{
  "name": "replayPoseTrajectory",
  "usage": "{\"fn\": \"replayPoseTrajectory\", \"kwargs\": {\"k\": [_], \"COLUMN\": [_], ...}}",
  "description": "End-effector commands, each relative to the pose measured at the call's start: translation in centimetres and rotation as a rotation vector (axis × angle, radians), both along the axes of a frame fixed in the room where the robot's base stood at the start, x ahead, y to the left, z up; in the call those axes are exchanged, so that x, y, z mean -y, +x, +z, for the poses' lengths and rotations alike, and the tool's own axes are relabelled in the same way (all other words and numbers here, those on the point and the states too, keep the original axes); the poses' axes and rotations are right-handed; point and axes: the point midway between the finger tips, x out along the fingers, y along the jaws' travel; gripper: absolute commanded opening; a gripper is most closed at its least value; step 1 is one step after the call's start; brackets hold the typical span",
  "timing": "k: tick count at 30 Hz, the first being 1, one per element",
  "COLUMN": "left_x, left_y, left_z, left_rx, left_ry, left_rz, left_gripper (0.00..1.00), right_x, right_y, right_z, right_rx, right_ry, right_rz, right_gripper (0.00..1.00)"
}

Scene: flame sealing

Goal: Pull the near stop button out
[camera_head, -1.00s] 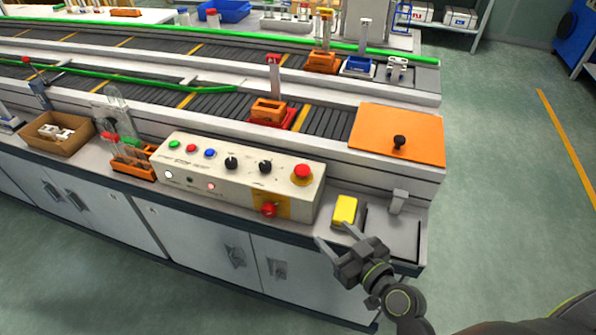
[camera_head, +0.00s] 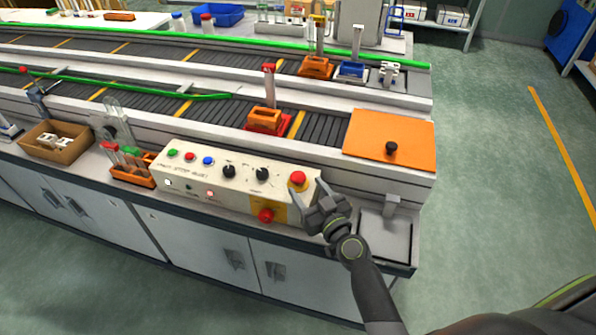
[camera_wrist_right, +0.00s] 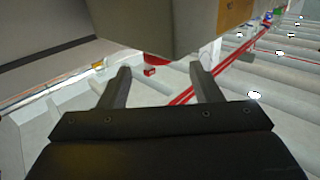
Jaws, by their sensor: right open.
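The cream control box (camera_head: 225,195) stands at the bench's front edge. It has a red mushroom button (camera_head: 297,179) on top and a second red button (camera_head: 266,215) low on its front face, beside a yellow plate. My right gripper (camera_head: 306,189) is open and empty at the box's right end, close to the top button. In the right wrist view the open fingers (camera_wrist_right: 160,72) point toward a grey block-like edge (camera_wrist_right: 160,30), with a red rounded part (camera_wrist_right: 157,58) showing below it between them. I cannot tell which button that is. My left gripper is not in view.
An orange panel with a black knob (camera_head: 391,147) lies behind and right of the gripper. A grey plate (camera_head: 385,232) is at the bench's right end. A cardboard box (camera_head: 57,142) and an orange tube rack (camera_head: 130,172) stand left. The floor right of the bench is clear.

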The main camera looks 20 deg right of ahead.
Motion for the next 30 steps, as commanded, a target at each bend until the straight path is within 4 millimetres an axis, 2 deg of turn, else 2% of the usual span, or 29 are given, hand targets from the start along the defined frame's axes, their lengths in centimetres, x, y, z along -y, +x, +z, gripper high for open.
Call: {"fn": "replayPoseTrajectory", "kwargs": {"k": [3,10,15,23,30], "left_x": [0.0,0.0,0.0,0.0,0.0], "left_y": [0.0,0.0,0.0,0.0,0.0], "left_z": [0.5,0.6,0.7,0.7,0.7], "left_rx": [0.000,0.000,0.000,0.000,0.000], "left_ry": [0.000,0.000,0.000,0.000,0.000], "left_rz": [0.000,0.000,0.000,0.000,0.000], "left_gripper": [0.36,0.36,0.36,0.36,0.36], "right_x": [-0.4,-1.0,-1.1,-1.1,-1.1], "right_y": [2.2,4.9,5.7,5.7,5.7], "right_z": [0.2,0.1,0.0,0.0,0.0], "right_rx": [0.002,0.001,0.000,0.000,0.000], "right_ry": [0.000,-0.001,-0.001,-0.001,-0.001], "right_rz": [0.001,0.001,0.000,0.000,0.000], "right_gripper": [0.58,0.58,0.58,0.58,0.28]}}
